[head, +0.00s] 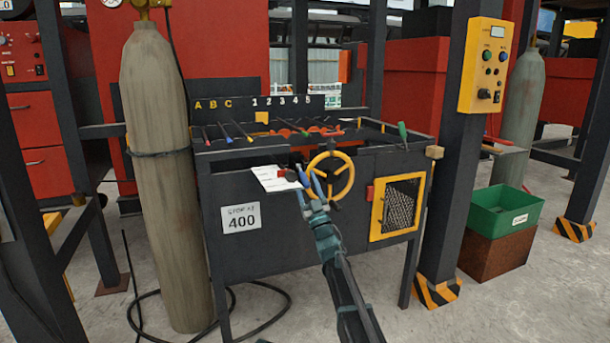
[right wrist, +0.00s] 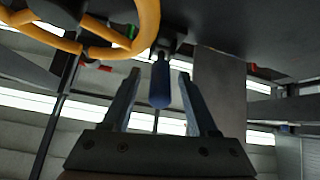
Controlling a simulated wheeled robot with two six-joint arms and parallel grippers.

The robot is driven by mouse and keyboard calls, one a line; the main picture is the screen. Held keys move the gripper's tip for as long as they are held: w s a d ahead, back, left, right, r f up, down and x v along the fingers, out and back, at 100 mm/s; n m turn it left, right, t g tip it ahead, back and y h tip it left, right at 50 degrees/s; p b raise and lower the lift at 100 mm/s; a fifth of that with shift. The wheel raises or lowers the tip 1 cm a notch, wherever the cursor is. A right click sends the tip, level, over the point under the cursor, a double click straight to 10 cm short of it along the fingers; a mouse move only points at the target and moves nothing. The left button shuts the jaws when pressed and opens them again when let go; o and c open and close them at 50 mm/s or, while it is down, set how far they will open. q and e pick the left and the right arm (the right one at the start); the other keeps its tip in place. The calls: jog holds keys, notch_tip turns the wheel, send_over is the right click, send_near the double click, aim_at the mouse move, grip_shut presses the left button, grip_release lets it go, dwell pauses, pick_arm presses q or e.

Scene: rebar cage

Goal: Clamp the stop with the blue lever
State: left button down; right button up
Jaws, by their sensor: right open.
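The blue lever (right wrist: 160,82) shows in the right wrist view as a rounded dark blue grip on a dark stem below the bench's dark panel. It lies between the two fingers of my right gripper (right wrist: 158,88), with gaps on both sides. In the head view my right gripper (head: 308,178) is open at the bench front, left of the yellow handwheel. The stop itself cannot be made out clearly. My left gripper is out of view.
The yellow handwheel (head: 343,178) is close beside the right gripper. Coloured-tipped rods lie on the bench (head: 305,155) top behind. A gas cylinder (head: 160,180) stands left. A post with a yellow control box (head: 485,65) and a green bin (head: 503,212) are right.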

grip_shut()
dwell(0.3)
dwell(1.1)
